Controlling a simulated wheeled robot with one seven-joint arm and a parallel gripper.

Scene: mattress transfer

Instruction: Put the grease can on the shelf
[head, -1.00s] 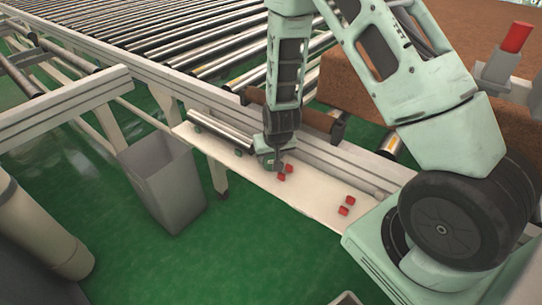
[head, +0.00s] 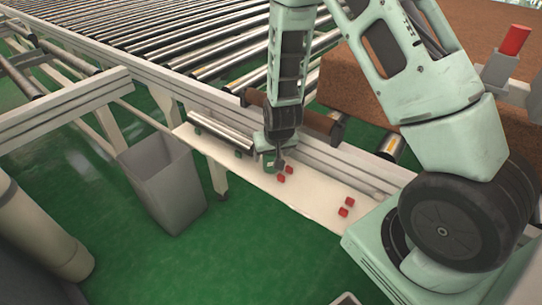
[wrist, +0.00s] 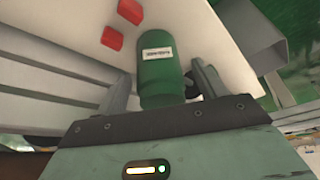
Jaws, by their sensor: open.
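The grease can (wrist: 160,70) is green with a white label. In the wrist view it stands out between the two fingers of my gripper (wrist: 162,85), which is open, with a finger on each side. I cannot tell whether the fingers touch it. In the head view my gripper (head: 273,162) is low over the white shelf board (head: 238,172), and the can is not clearly distinguishable from it there. The board also shows in the wrist view (wrist: 210,25).
Two red pieces (head: 281,179) lie on the board beside my gripper, and two more (head: 343,212) lie further right. Metal rollers (head: 220,132) lie at the board's left end. A grey bin (head: 165,185) stands on the green floor. A roller conveyor (head: 180,45) is behind.

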